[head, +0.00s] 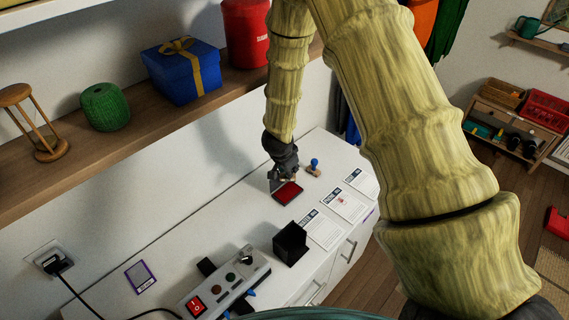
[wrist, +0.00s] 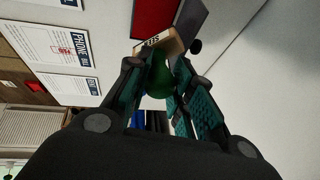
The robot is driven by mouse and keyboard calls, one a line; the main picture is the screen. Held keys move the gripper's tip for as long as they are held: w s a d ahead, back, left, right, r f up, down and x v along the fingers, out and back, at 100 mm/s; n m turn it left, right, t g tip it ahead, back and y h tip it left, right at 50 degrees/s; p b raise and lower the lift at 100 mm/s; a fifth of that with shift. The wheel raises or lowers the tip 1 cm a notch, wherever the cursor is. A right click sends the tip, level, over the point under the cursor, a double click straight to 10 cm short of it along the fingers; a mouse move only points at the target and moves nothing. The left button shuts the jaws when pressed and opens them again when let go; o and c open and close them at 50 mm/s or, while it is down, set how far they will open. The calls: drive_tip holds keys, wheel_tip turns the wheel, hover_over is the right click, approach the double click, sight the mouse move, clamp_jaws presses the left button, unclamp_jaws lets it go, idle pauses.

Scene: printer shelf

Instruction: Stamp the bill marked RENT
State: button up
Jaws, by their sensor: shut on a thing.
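My gripper (head: 284,172) is shut on a stamp with a green handle (wrist: 158,78) and a pale wooden base (wrist: 160,46); the lettering on its base is only partly readable. The stamp is close to the red ink pad (head: 287,192), which also shows in the wrist view (wrist: 153,18); I cannot tell whether they touch. Three bills lie on the white counter: a near one (head: 325,230), a middle one (head: 343,205) and a far one (head: 362,182). In the wrist view one reads PHONE (wrist: 62,50) and bears a red mark. I cannot make out RENT on any.
A blue-handled stamp (head: 313,167) stands right of the pad. A black open box (head: 291,243) and a switch panel (head: 226,285) with a cable are nearer. A shelf (head: 160,128) with a blue gift box (head: 182,70) runs above the counter's back.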

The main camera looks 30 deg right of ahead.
sight(288, 180)
drive_tip(key=shift+f, duration=0.15)
drive_tip(key=shift+a+b+x, duration=0.2)
drive_tip(key=shift+b+x, duration=0.75)
drive_tip(key=shift+x, duration=0.25)
drive_tip(key=shift+s+f+b, duration=0.15)
drive_tip(key=shift+f+b, duration=0.4)
drive_tip(key=shift+s+f+b, duration=0.15)
drive_tip(key=shift+f+b, duration=0.35)
drive_tip(key=shift+b, duration=0.05)
drive_tip(key=shift+w+f+b, duration=0.15)
drive_tip(key=shift+f+b, duration=0.5)
drive_tip(key=shift+f, duration=0.15)
drive_tip(key=shift+f, duration=0.55)
idle(0.5)
drive_tip(key=shift+r, duration=0.1)
